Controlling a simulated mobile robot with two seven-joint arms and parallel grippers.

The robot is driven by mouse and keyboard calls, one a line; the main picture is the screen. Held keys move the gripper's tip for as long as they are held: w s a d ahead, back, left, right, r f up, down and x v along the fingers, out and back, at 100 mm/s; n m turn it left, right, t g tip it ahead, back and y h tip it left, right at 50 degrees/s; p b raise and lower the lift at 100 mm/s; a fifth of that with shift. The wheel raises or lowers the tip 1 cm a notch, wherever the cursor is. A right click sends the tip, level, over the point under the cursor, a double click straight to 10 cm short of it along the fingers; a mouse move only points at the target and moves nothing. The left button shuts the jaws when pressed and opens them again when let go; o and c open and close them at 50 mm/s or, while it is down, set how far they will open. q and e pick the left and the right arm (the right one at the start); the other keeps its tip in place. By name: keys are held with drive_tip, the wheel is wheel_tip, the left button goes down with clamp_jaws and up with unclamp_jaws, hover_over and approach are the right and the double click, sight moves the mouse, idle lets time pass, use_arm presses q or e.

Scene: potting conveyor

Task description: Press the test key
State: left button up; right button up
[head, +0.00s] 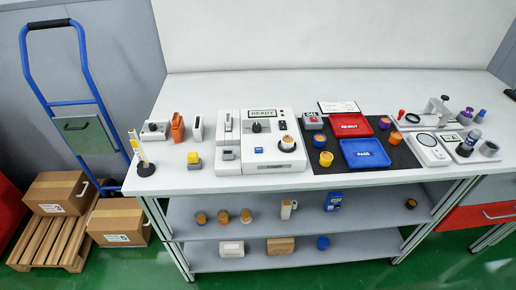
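A white test machine (231,166) stands on the white workbench, left of its middle. Its display (262,114) reads READY. Below the display is a dark round knob (257,127). A small blue key (259,150) sits on the front of the machine's top; its label is too small to read, so I cannot tell for certain that it is the test key. A round cup-like part (287,143) sits at the machine's right side. Neither of my grippers shows in the head view.
Left of the machine are a yellow-topped grey block (194,160) and a tool on a black base (146,168). A dark mat (394,177) to the right holds red (350,125) and blue (364,153) trays. The bench's front left is mostly clear.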

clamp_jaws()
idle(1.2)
